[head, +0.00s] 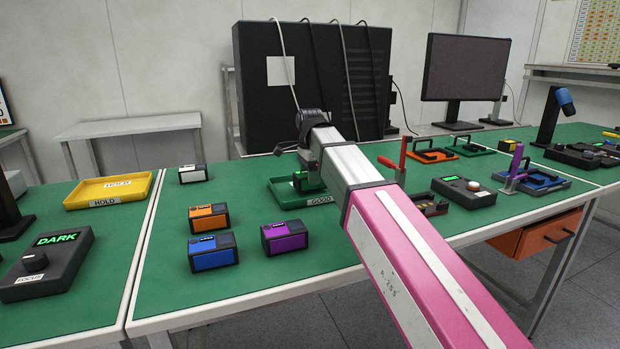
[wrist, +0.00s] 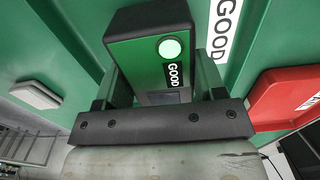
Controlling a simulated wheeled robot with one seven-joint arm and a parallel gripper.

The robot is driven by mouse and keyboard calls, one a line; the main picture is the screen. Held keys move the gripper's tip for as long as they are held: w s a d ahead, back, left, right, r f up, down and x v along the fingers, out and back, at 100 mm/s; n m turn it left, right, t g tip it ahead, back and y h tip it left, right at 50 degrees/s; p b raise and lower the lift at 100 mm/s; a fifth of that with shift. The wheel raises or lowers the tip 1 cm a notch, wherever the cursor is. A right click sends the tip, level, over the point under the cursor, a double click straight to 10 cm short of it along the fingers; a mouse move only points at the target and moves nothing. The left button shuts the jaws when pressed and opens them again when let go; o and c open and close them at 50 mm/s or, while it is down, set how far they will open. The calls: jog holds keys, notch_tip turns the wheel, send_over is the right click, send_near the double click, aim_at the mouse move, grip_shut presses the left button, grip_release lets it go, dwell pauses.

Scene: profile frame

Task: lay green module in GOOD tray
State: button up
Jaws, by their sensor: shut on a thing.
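The green module (wrist: 135,55) is between the fingers of my gripper (wrist: 160,88) in the wrist view. Its lit round lamp and a GOOD label face the camera. The green GOOD tray (head: 283,199) lies on the bench in the head view, and its label (wrist: 225,30) shows beside the module in the wrist view. In the head view my gripper (head: 309,178) is at the tray, shut on the module, which is mostly hidden by the gripper and arm. I cannot tell whether the module touches the tray floor.
White (head: 193,173), orange (head: 209,217), blue (head: 213,252) and purple (head: 284,236) modules stand left of and in front of the tray. A yellow HOLD tray (head: 76,202) is far left. A red-handled clamp (head: 403,155) stands to the right. A red object (wrist: 283,95) shows in the wrist view.

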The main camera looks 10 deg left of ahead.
jog(key=shift+f, duration=0.45)
jog(key=shift+f, duration=0.1)
jog(key=o, duration=1)
jog(key=shift+o, duration=0.2)
notch_tip(320, 180, up, 12)
